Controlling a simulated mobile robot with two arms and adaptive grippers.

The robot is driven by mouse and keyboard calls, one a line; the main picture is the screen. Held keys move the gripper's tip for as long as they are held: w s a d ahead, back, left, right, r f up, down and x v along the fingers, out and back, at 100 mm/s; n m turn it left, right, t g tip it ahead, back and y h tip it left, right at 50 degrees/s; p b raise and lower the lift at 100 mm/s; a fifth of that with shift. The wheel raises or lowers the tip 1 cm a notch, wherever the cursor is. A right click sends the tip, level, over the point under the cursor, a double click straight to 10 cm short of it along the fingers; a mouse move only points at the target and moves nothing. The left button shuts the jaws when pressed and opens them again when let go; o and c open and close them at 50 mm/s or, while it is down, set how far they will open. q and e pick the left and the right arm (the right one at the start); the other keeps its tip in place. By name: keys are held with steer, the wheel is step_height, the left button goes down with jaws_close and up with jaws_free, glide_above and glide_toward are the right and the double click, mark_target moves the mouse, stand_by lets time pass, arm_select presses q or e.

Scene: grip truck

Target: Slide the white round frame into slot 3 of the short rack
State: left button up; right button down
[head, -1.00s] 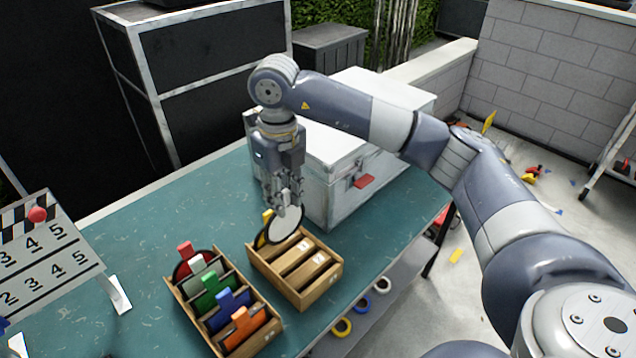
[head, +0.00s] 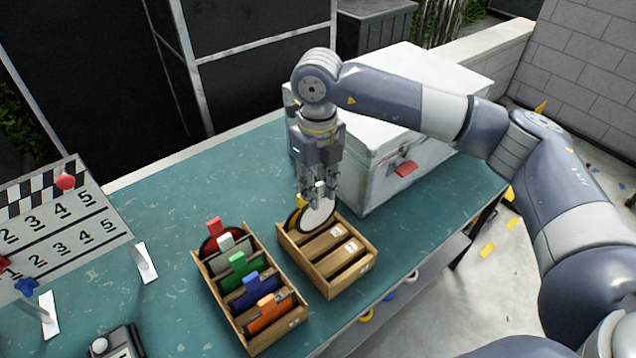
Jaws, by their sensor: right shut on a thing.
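The white round frame (head: 318,217) has a pale disc with a dark rim. My right gripper (head: 319,193) points down and is shut on its top. The frame stands about upright over the far end of the short wooden rack (head: 342,287), just in front of a yellow frame (head: 292,221) in that rack. Its lower edge meets the rack's far slots; how deep it sits, I cannot tell. The nearer slots of the short rack look empty, and its small number labels are hard to read. My left gripper is out of view.
A longer wooden rack (head: 241,333) with red, white, green, blue and orange frames stands to the left. A white case (head: 375,180) is close behind and right of my gripper. A number board (head: 60,235) stands at far left. The teal table (head: 180,220) is clear between.

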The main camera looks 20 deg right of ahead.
steer(key=shift+f, duration=0.2)
steer(key=shift+b, duration=0.3)
arm_select(q)
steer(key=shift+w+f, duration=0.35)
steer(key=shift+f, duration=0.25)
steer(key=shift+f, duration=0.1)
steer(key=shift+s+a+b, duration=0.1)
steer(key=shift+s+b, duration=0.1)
steer(key=shift+b, duration=0.1)
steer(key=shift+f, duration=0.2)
arm_select(e)
steer(key=shift+f, duration=0.1)
